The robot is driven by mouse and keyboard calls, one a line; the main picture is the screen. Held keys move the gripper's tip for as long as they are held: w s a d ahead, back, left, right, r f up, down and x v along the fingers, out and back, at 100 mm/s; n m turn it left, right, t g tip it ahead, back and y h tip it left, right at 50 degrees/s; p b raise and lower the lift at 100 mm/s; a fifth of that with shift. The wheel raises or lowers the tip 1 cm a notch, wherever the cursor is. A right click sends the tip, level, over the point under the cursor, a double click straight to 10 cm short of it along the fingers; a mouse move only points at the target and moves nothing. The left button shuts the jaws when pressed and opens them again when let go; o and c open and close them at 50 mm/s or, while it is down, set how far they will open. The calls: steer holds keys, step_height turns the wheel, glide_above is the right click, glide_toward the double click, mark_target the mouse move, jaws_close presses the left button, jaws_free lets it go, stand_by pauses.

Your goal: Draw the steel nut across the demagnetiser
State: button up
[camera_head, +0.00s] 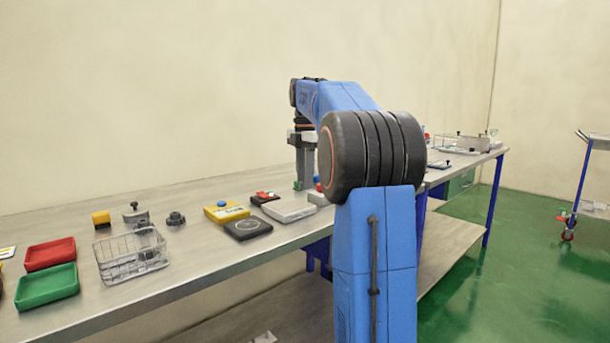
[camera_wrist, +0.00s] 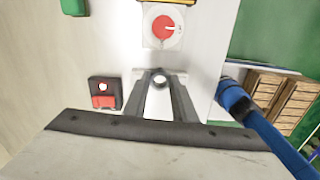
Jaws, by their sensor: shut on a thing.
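My gripper (camera_wrist: 160,86) is shut on a small round grey piece with a hole, which looks like the steel nut (camera_wrist: 159,73), held between the fingertips in the wrist view. In the head view my gripper (camera_head: 304,184) points down over the bench, behind the light grey flat box; the nut is not made out there. I cannot tell for sure which device is the demagnetiser. A dark box with a red switch (camera_wrist: 105,93) lies left of the fingers in the wrist view, and a pale plate with a red dial (camera_wrist: 165,28) lies beyond them.
The bench holds a yellow box with a blue button (camera_head: 221,213), a black square pad (camera_head: 248,229), the light grey box (camera_head: 289,212), a wire basket (camera_head: 125,262), a red tray (camera_head: 50,254) and a green tray (camera_head: 47,287). A second bench stands behind my arm at right.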

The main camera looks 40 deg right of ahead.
steer(key=shift+f, duration=1.35)
steer(key=shift+s+a, duration=0.15)
steer(key=shift+a, duration=3.45)
steer(key=shift+s+a, duration=0.1)
steer(key=shift+a, duration=3.5)
steer(key=shift+a+r, duration=0.65)
steer(key=shift+r, duration=2.3)
